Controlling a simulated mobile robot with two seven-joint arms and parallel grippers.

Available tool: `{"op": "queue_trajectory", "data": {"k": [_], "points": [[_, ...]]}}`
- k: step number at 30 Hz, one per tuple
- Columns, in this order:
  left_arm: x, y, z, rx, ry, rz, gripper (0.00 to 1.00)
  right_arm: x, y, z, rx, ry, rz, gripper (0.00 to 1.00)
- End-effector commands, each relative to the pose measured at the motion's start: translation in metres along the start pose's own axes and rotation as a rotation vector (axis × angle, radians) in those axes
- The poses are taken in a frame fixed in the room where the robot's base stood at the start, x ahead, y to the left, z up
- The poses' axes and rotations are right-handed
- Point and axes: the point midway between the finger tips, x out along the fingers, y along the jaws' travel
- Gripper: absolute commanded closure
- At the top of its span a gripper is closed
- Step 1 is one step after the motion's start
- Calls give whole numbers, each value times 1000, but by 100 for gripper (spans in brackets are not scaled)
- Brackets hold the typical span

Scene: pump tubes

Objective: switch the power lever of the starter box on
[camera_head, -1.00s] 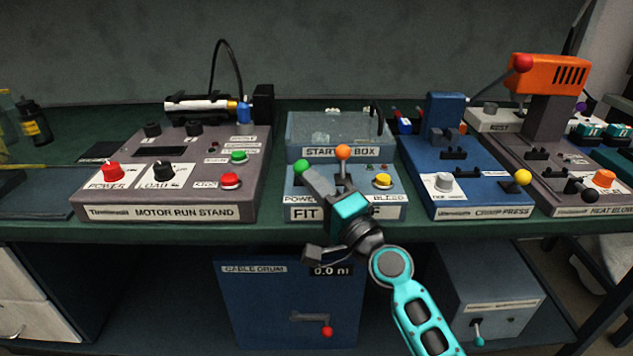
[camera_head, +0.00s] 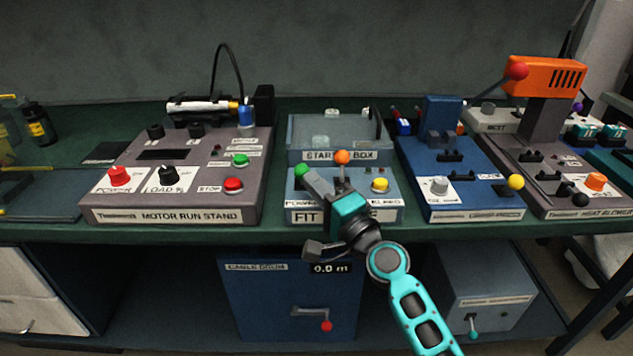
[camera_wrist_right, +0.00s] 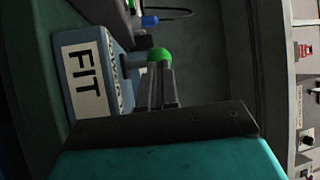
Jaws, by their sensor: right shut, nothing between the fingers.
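The starter box (camera_head: 345,210) is a blue-grey box in the middle of the bench, with a sloped front panel and a label reading "START… BOX". Its power lever (camera_head: 301,170) has a green knob at the left of the panel, above the POWER label. An orange-knobbed lever (camera_head: 342,157) stands in the middle and a yellow button (camera_head: 380,185) at the right. My right gripper (camera_head: 312,178) is shut and empty, its fingertips at the green knob. In the right wrist view the green knob (camera_wrist_right: 159,55) shows just beyond the fingertips; whether they touch cannot be told. My left gripper is out of view.
The motor run stand (camera_head: 175,215) is at the left and the blue comp press (camera_head: 465,208) at the right. A heat blower (camera_head: 540,110) stands farther right. A cable drum cabinet (camera_head: 270,300) is below the bench. The bench's front edge lies under my right wrist.

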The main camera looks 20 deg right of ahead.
Motion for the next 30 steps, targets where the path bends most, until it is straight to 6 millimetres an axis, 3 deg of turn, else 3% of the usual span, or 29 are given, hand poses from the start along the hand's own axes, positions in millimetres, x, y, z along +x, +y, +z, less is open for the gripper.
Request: {"op": "queue_trajectory", "data": {"k": [5,8,15,21,30], "points": [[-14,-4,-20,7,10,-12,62,4,-11,-3,33,2,48,100],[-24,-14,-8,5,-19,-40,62,7,-14,-4,59,2,87,100],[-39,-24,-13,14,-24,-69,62,13,-16,-9,97,-2,157,100],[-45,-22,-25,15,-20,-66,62,22,-19,-15,96,-1,152,100],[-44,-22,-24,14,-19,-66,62,28,-19,-18,99,0,151,100]]}}
